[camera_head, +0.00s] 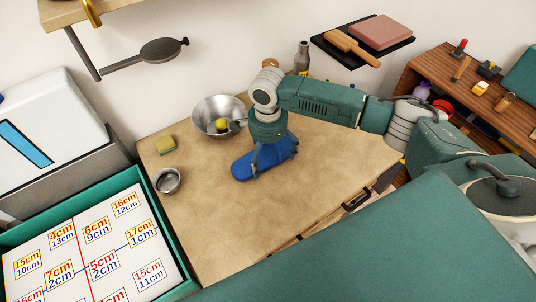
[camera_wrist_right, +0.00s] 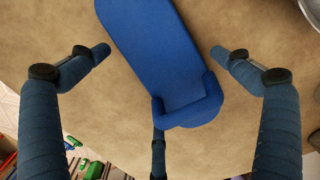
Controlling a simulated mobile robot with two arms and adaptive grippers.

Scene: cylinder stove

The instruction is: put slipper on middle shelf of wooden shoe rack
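A blue slipper (camera_head: 243,166) lies on the wooden table, partly hidden in the head view by my right gripper (camera_head: 264,162). In the right wrist view the slipper (camera_wrist_right: 160,45) lies between the spread fingers of my right gripper (camera_wrist_right: 160,52). Its strap end points down in that picture. The gripper is open, with visible gaps between its side fingers and the slipper. No shoe rack with a middle shelf can be made out for sure. My left gripper is not in view.
The table (camera_head: 210,235) also holds a metal bowl (camera_head: 205,115) with a yellow item, a sponge (camera_head: 166,145) and a small metal cup (camera_head: 167,181). A wooden unit (camera_head: 425,65) with tools stands at right. The front tabletop is clear.

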